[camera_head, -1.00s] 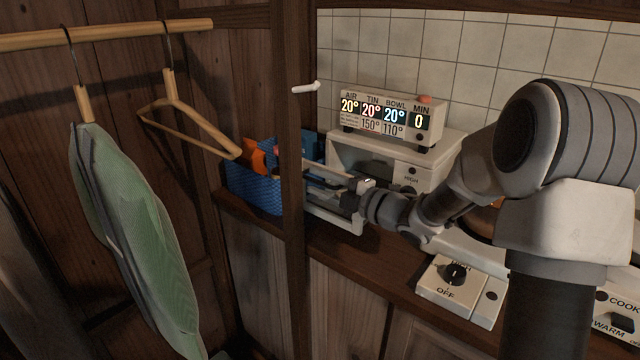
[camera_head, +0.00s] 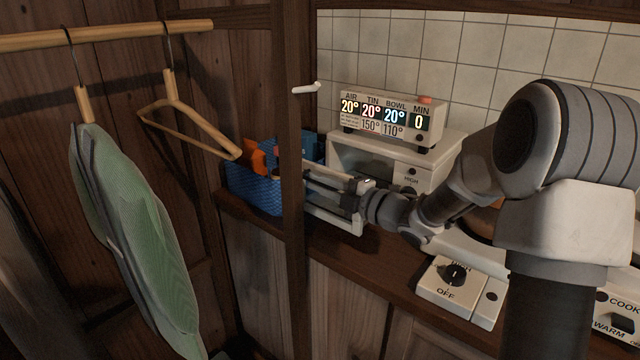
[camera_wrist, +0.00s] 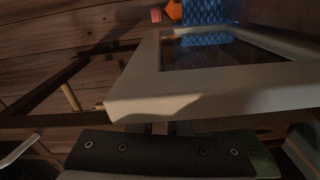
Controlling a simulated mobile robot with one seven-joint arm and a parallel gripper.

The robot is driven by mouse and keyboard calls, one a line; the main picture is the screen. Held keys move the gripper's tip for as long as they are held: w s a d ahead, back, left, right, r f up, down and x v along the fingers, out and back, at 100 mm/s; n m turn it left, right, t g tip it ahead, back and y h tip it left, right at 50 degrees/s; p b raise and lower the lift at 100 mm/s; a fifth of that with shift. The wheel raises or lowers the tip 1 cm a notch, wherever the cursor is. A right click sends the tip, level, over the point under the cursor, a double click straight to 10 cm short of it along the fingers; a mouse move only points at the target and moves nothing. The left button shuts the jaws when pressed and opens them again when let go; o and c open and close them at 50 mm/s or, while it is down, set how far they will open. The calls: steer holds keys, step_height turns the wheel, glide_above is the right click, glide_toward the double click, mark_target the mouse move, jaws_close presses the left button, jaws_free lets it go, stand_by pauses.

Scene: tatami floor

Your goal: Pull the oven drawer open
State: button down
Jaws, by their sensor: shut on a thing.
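The white oven (camera_head: 413,172) stands on the counter below the display, and a dark opening shows in its front. A pale frame, apparently the oven drawer (camera_head: 333,214), stands out from it to the left, partly behind the wooden post. In the wrist view the drawer (camera_wrist: 200,105) shows as a pale frame around a dark pane. My gripper (camera_head: 352,193) is at the drawer's right end, shut on it. In the wrist view my gripper (camera_wrist: 172,128) meets the near edge of the frame. The exact grip point is hidden.
A wooden post (camera_head: 291,150) stands in front of the drawer. A blue basket (camera_head: 255,188) sits close behind its left end. A green garment (camera_head: 135,235) and a wooden hanger (camera_head: 188,125) hang at left. A knob panel (camera_head: 455,285) lies right of the counter edge.

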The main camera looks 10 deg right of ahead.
steer(key=shift+s+f, duration=0.1)
steer(key=shift+f, duration=0.1)
stand_by(0.6)
steer(key=s+a+b, duration=0.1)
steer(key=s+a, duration=0.1)
steer(key=shift+s+a+b, duration=0.3)
steer(key=shift+a+b, duration=0.05)
steer(key=c, duration=0.9)
jaws_free()
steer(key=shift+r, duration=0.1)
steer(key=shift+d, duration=0.15)
steer(key=p+v, duration=0.2)
steer(key=v, duration=1.5)
steer(key=shift+s+r, duration=0.1)
steer(key=shift+s, duration=0.05)
